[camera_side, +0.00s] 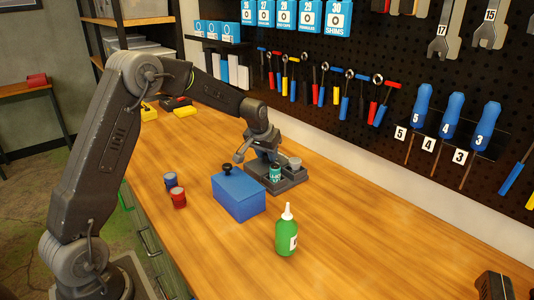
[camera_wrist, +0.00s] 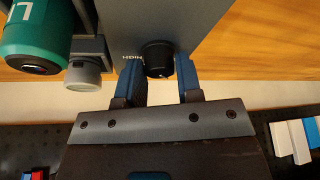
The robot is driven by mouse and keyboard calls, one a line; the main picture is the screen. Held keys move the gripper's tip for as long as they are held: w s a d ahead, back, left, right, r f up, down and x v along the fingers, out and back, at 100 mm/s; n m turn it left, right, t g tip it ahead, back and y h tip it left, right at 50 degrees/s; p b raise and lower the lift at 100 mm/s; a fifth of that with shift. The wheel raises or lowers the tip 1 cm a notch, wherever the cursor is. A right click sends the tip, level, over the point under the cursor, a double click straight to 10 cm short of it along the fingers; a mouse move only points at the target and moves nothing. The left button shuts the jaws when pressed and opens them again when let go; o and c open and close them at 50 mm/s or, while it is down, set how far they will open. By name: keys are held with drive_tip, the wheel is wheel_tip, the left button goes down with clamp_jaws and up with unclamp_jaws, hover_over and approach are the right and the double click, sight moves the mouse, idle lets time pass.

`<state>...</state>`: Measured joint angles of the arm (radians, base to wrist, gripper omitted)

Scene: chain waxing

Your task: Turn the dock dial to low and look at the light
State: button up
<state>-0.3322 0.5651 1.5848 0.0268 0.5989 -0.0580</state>
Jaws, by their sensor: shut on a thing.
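The grey dock (camera_side: 291,181) stands on the wooden bench, past the blue box. Its black dial (camera_wrist: 159,58) shows in the wrist view, between the blue fingers of my gripper (camera_wrist: 160,77), which is shut on it. A label reading HIGH (camera_wrist: 131,57) lies beside the dial, upside down in the wrist view. In the side view my gripper (camera_side: 267,155) reaches down at the dock's back left, and the dial is hidden. I cannot make out the dial's pointer or a lit light in either view.
A green can (camera_side: 275,173) and a small grey cylinder (camera_side: 294,163) stand on the dock close to my gripper. The blue box (camera_side: 238,194) with a black knob, a green bottle (camera_side: 287,235) and two small red and blue jars (camera_side: 178,197) are nearer.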

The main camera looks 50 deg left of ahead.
drive_tip(key=m+h, duration=0.1)
drive_tip(key=m, duration=0.3)
drive_tip(key=shift+a+m+h, duration=0.1)
drive_tip(key=shift+m+h, duration=0.2)
drive_tip(key=shift+h, duration=0.1)
drive_tip(key=shift+m+h, duration=0.7)
drive_tip(key=shift+m, duration=1.2)
drive_tip(key=o, duration=0.9)
drive_tip(key=v, duration=1.4)
